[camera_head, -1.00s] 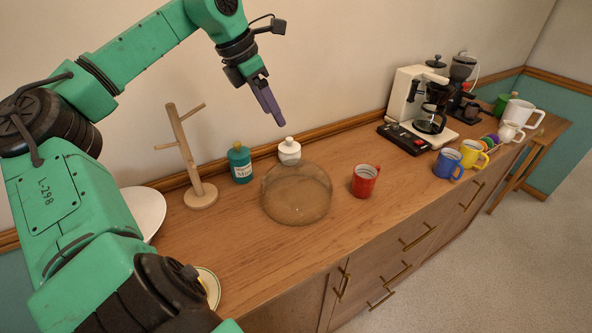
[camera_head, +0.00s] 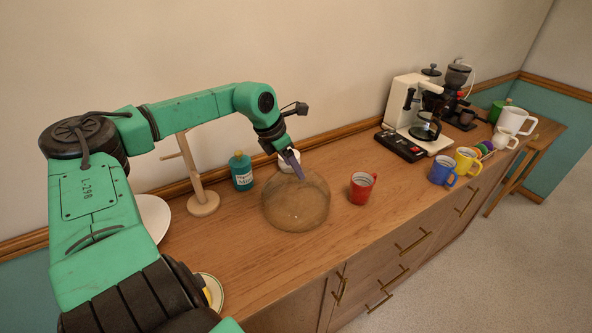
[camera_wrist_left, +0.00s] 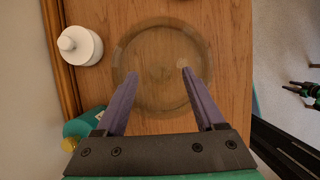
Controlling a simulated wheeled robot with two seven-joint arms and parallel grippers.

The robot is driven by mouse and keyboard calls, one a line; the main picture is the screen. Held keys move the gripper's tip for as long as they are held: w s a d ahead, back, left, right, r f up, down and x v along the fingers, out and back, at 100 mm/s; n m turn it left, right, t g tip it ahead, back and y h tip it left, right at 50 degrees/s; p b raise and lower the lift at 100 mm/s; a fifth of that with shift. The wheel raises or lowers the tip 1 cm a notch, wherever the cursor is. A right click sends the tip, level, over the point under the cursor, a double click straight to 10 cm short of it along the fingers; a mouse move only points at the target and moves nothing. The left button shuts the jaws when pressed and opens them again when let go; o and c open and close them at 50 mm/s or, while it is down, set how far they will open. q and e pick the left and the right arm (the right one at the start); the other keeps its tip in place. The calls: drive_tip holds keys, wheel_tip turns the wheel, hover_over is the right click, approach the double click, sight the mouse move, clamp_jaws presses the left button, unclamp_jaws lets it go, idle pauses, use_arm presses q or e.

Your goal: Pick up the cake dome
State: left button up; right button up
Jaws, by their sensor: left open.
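The cake dome (camera_head: 296,208) is a clear, brownish glass dome on the wooden counter, just left of the red mug. In the left wrist view the dome (camera_wrist_left: 163,32) shows as a round glass rim beyond and between the fingers. My left gripper (camera_head: 299,176) is over the dome's far upper side, pointing down. In the left wrist view the left gripper (camera_wrist_left: 159,72) has its two purple fingers spread with nothing held between them. I cannot tell whether the fingertips touch the glass.
A white lidded jar (camera_head: 287,161) stands close behind the dome, partly hidden by my gripper. A teal bottle (camera_head: 241,172) and a wooden mug tree (camera_head: 201,196) stand to the left. The red mug (camera_head: 361,188) is close on the right. Counter in front is clear.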

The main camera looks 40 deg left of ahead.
use_arm(q)
drive_tip(key=shift+w+f, duration=0.15)
drive_tip(key=shift+f, duration=0.1)
clamp_jaws()
idle(1.4)
